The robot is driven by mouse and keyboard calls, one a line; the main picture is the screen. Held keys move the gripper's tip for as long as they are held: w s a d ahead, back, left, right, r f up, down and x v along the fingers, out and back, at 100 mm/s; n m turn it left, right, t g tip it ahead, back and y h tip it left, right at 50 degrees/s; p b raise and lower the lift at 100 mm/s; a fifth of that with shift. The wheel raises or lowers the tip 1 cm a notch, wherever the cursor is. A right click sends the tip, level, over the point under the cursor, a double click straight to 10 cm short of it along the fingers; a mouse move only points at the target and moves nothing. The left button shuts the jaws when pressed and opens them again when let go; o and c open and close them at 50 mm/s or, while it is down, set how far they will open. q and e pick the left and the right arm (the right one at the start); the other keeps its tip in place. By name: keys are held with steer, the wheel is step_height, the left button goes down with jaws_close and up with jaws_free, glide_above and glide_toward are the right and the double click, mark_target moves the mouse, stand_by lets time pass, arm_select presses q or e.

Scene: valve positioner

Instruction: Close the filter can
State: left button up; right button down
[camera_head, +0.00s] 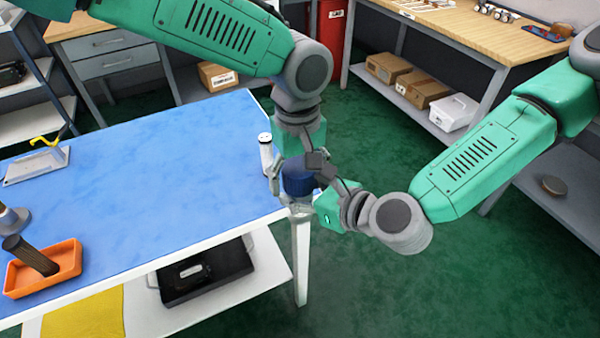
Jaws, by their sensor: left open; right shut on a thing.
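A dark blue round piece (298,181), seemingly the filter can's cap, is at the right corner of the blue-topped table. A grey, clear-looking part below it (300,208) seems to be the can's body. My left gripper (298,160) comes down from above over the blue piece; it is open, and its fingers are partly hidden. My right gripper (304,203) reaches in from the right, low beside the can, and is shut on what looks like the can's body. Whether the cap is seated on the body cannot be told.
A white cylinder with a dark top (265,153) stands just left of the grippers. The table's middle (150,190) is clear.

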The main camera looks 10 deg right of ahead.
mark_target(299, 165)
arm_select(q)
steer(key=shift+w+r, duration=0.1)
steer(key=shift+r, duration=2.15)
steer(key=shift+c, duration=0.3)
step_height(299, 165, up, 4)
steer(key=shift+f, duration=0.25)
steer(key=shift+f, duration=4)
